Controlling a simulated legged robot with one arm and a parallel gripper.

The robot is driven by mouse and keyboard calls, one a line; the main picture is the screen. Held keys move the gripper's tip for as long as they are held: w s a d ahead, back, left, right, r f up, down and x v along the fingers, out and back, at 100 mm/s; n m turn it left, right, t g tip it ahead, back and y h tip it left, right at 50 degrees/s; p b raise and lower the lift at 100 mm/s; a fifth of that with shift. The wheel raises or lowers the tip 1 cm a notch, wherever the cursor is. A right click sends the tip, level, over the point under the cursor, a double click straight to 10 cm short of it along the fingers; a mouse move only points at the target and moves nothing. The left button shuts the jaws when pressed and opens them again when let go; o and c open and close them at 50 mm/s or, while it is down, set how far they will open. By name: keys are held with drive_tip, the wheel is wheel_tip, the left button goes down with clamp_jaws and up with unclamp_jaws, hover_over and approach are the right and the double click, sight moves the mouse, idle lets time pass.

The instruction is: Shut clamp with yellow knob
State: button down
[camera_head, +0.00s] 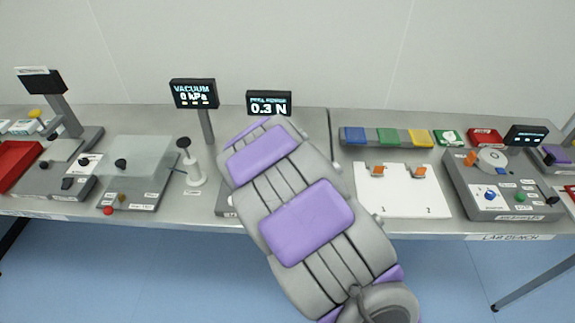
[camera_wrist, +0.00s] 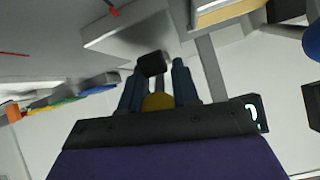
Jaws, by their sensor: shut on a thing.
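In the wrist view my gripper (camera_wrist: 158,68) has its two blue-grey fingers around a yellow knob (camera_wrist: 158,101), which sits low between them. A black block (camera_wrist: 150,64) shows by the fingertips; whether it belongs to the clamp I cannot tell. A pale grey body (camera_wrist: 130,35) lies beyond the fingers. In the head view my grey and purple arm reaches over the bench middle. It hides my gripper, the yellow knob and the clamp there, so I cannot tell the clamp's position.
A display reading 0.3 N (camera_head: 269,104) stands just behind my arm. A vacuum display (camera_head: 194,93) and a white post with a black knob (camera_head: 191,165) are to its left. A white board with orange clips (camera_head: 402,197) and a grey control box (camera_head: 503,190) are to its right.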

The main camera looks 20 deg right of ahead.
drive_tip(key=shift+w+r, duration=0.1)
idle(0.3)
drive_tip(key=c, duration=0.9)
unclamp_jaws()
drive_tip(key=shift+a, duration=0.1)
drive_tip(key=shift+o, duration=0.2)
